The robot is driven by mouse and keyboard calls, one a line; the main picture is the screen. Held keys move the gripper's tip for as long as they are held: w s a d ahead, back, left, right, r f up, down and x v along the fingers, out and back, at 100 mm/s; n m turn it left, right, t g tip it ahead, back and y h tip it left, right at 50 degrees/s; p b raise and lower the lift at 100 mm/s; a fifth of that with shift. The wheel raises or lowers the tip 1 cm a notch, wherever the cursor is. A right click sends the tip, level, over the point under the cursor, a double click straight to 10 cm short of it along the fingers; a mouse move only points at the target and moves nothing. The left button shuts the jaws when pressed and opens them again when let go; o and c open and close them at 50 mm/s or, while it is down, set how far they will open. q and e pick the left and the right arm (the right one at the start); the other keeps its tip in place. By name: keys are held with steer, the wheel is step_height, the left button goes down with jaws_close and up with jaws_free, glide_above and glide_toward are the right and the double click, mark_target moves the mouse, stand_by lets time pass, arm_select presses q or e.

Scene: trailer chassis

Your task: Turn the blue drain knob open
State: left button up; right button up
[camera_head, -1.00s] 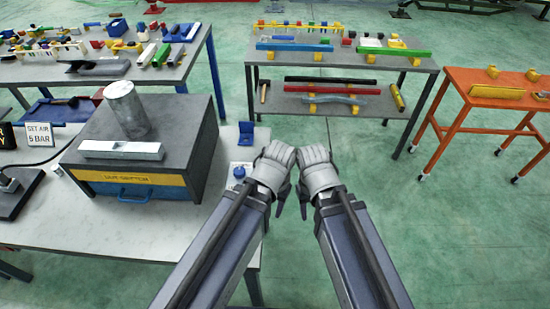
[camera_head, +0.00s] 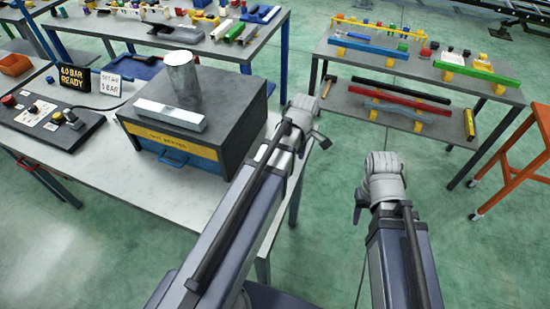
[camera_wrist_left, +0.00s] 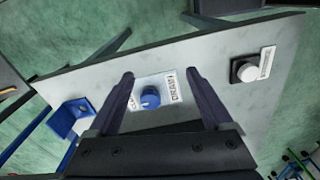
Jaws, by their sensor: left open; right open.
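The blue drain knob (camera_wrist_left: 150,98) sits on a white plate with the word DRAIN (camera_wrist_left: 172,87) in the left wrist view. In that view it lies between the two dark fingers of my left gripper (camera_wrist_left: 160,75), which is open and empty. I cannot tell how far the fingertips are above it. In the head view my left gripper (camera_head: 314,138) is at the right end of the grey table, and the knob is hidden there. My right gripper (camera_head: 362,204) is open and empty, over the floor right of the table.
A white round knob (camera_wrist_left: 247,71) and a blue bracket (camera_wrist_left: 70,118) flank the drain plate.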

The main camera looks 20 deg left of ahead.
arm_select(q)
steer(key=w+a+n, duration=0.1)
steer(key=a+n, duration=0.1)
steer(key=n, duration=0.1)
steer(key=w+a+n, duration=0.1)
steer(key=a+n, duration=0.2)
steer(key=w+a+n, duration=0.1)
steer(key=a+n, duration=0.2)
steer(key=shift+w+a+n, duration=0.25)
steer(key=shift+n, duration=0.15)
steer(key=shift+w+a+n, duration=0.1)
steer(key=shift+a+n, duration=0.35)
steer(key=shift+n, duration=0.15)
steer(key=shift+f, duration=0.15)
step_height(320, 180, down, 8)
steer(key=b, duration=0.7)
steer(key=shift+r+b, duration=0.25)
steer(key=shift+b, duration=0.15)
jaws_close()
